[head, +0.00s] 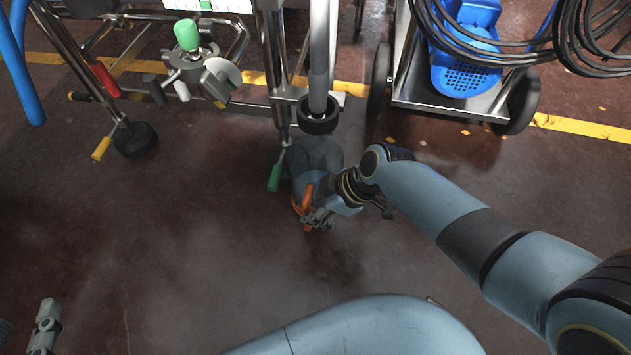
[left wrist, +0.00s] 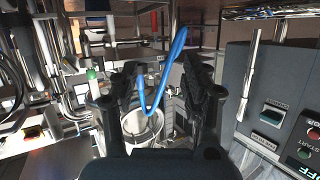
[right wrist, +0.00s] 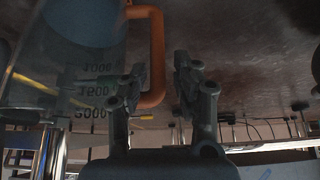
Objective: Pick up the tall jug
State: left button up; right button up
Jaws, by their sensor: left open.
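The tall jug (head: 304,185) is see-through with an orange handle and stands on the dark floor at the middle of the head view. In the right wrist view the jug (right wrist: 75,65) fills the left side, with upside-down volume marks and its handle (right wrist: 157,45). My right gripper (head: 318,219) is at the handle; in its wrist view the fingers (right wrist: 160,80) are apart, with the handle by the left finger. I cannot tell whether they touch. My left gripper (left wrist: 160,85) is open and empty, far from the jug; part of it (head: 45,325) shows at the head view's lower left.
A metal frame with a black-footed post (head: 318,115) stands just behind the jug. A green-ended lever (head: 275,178) is close on its left. A wheeled cart (head: 450,100) with a blue basket stands at the back right. The floor in front is clear.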

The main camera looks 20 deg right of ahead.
pick_arm(q)
jog(key=w+d+r+m+t+h+b, duration=0.15)
jog(key=w+r+t, duration=0.5)
jog(key=r, duration=0.65)
pick_arm(e)
jog(key=b+x, duration=0.2)
jog(key=x, duration=0.3)
jog(key=shift+d+f+b, duration=0.15)
jog(key=shift+d+b, duration=0.05)
jog(key=shift+b, duration=0.2)
pick_arm(q)
notch_tip(320, 180, up, 14)
jog(key=s+d+m+t+h, duration=0.1)
jog(key=m+t+h, duration=0.2)
jog(key=t+h, duration=0.2)
jog(key=shift+s+d+f+m+t+h, duration=0.15)
jog(key=shift+d+f+m+t+h, duration=0.1)
jog(key=shift+d+m+t+h, duration=0.1)
pick_arm(e)
grip_shut()
jog(key=shift+w, duration=0.15)
